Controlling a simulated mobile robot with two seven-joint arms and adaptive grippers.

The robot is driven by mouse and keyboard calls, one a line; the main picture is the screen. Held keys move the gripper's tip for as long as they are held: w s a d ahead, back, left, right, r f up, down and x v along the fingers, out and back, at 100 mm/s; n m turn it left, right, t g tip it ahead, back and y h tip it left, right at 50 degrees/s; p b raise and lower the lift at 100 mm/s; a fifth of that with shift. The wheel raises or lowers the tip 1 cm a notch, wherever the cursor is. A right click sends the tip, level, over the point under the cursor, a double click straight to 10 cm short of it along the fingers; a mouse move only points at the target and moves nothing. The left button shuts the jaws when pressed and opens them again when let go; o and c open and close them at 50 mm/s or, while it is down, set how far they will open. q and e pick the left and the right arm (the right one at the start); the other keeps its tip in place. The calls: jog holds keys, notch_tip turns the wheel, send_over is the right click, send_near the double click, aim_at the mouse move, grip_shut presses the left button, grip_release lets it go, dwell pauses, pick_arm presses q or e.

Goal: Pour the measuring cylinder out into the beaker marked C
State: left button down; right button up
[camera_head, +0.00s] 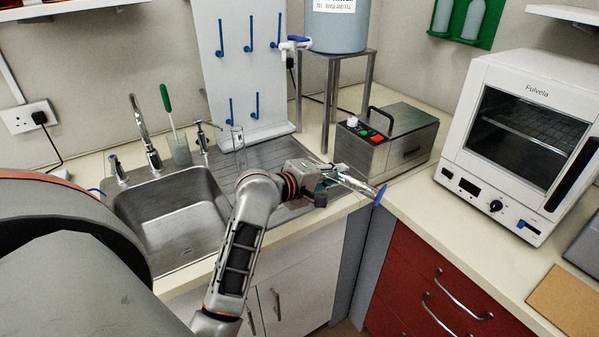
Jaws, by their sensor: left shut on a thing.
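My left gripper (326,188) is over the front edge of the counter, right of the sink. It is shut on a clear measuring cylinder (356,183) with a blue foot (380,195). The cylinder lies strongly tilted, close to level in the picture, with its foot to the right. Its mouth end is hidden or unclear near the gripper, and I cannot tell whether it holds liquid. No beaker with a C mark can be made out. My right gripper is not in view.
A steel sink (172,232) is left of the gripper. A clear glass vessel (238,140) stands behind it. A steel bath with a black handle (388,142) and a white oven (520,140) stand right. A water tank (338,28) sits on a stand.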

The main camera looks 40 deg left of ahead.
pick_arm(q)
jog(key=shift+a+r+n+t+h, duration=0.2)
jog(key=shift+r+n+t+h, duration=0.1)
jog(key=shift+r+n, duration=0.3)
dwell(0.4)
jog(key=shift+d+r, duration=0.25)
dwell(0.8)
jog(key=shift+a+f+n+t+h, duration=0.15)
jog(key=shift+n+t+h, duration=0.2)
jog(key=shift+n, duration=0.35)
dwell(1.9)
jog(key=shift+s+a+r+n+t+h, duration=0.1)
jog(key=shift+a+r+n+t+h, duration=0.3)
jog(key=shift+r+n, duration=0.4)
jog(key=shift+a+r+n+t+h, duration=0.35)
jog(key=shift+r+n, duration=0.3)
jog(key=shift+n, duration=0.15)
jog(key=shift+a+r+n, duration=0.15)
jog(key=shift+n, duration=0.15)
